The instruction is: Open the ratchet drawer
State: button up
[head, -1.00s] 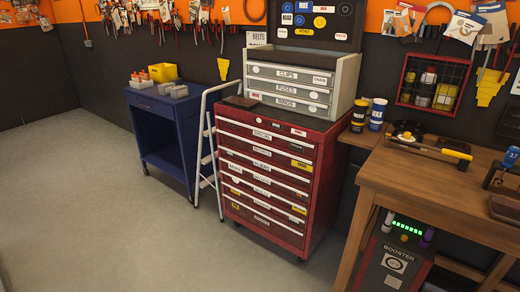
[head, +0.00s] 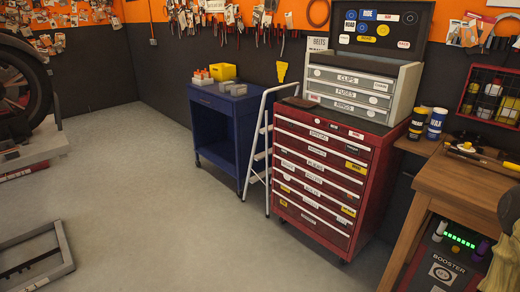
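The red tool chest (head: 375,185) stands near the middle of the head view, with a stack of wide drawers, all closed. Each drawer front has a pale strip along its top edge and a small white label. The top label (head: 318,135) reads SPECIAL. The lower labels are too small to read surely, so I cannot tell which drawer is the ratchet drawer. My gripper is not in view.
A grey toolbox (head: 411,91) with closed drawers sits on the chest. A folded stepladder (head: 267,140) and a blue cart (head: 213,135) stand at its left, a wooden workbench (head: 465,187) at its right. The floor (head: 190,220) in front is clear; a lift frame (head: 68,248) lies lower left.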

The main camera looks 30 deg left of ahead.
aim_at(359, 167)
jog(key=z, duration=1.25)
jog(key=k, duration=0.1)
jog(key=u, duration=3.15)
jog(key=i, duration=0.95)
jog(key=u, duration=0.4)
jog(key=i, duration=1.1)
jog(key=z, duration=1.15)
jog(key=i, duration=0.65)
jog(key=z, duration=0.7)
